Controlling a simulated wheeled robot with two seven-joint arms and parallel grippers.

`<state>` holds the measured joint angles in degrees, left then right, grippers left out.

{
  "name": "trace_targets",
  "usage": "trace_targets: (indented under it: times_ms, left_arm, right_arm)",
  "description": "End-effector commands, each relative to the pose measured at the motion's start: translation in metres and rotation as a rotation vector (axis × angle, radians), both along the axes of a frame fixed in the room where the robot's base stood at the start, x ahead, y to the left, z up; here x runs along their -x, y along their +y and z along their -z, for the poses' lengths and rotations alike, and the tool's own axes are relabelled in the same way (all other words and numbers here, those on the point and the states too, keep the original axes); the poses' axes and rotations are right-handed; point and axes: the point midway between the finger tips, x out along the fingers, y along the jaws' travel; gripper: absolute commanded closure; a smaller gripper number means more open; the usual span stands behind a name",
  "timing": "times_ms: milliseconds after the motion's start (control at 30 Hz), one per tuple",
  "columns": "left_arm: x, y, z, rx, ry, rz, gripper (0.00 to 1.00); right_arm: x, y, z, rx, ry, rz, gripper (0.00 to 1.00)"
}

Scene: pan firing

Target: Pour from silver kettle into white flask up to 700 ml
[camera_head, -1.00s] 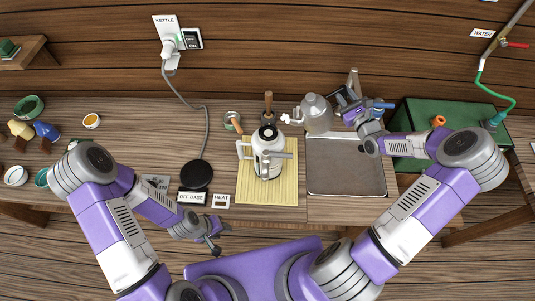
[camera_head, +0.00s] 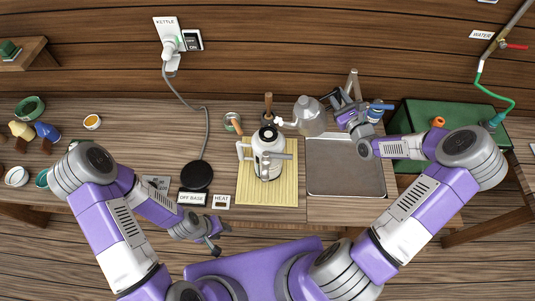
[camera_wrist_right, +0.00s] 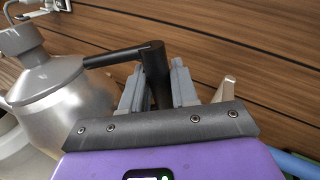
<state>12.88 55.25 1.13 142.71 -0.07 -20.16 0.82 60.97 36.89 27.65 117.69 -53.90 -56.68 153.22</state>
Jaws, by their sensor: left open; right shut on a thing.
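The silver kettle (camera_head: 309,117) is held in the air behind the white flask, its spout pointing left in the head view. My right gripper (camera_head: 341,105) is shut on the kettle's dark handle. The right wrist view shows the kettle body (camera_wrist_right: 65,105) at left and the right gripper's fingers (camera_wrist_right: 158,88) around the handle (camera_wrist_right: 125,56). The white flask (camera_head: 268,155) stands upright on the bamboo mat (camera_head: 248,195). Its level marks cannot be read. My left gripper (camera_head: 217,245) is open and empty at the table's front edge. Any liquid is hidden.
A steel tray (camera_head: 345,180) lies right of the mat, and a green box (camera_head: 420,120) stands beyond it. A black round kettle base (camera_head: 196,176) with its cord is left of the mat.

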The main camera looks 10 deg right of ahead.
Motion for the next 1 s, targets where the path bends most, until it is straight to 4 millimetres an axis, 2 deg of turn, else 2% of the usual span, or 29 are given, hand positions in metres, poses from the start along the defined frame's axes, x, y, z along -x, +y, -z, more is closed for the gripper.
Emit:
trace_targets:
  times_ms: [1000]
  left_arm:
    - [0.0, 0.0, -0.004, 0.0, 0.0, 0.0, 0.57]
  right_arm:
    - [0.005, 0.028, -0.006, -0.003, -0.005, -0.001, 1.0]
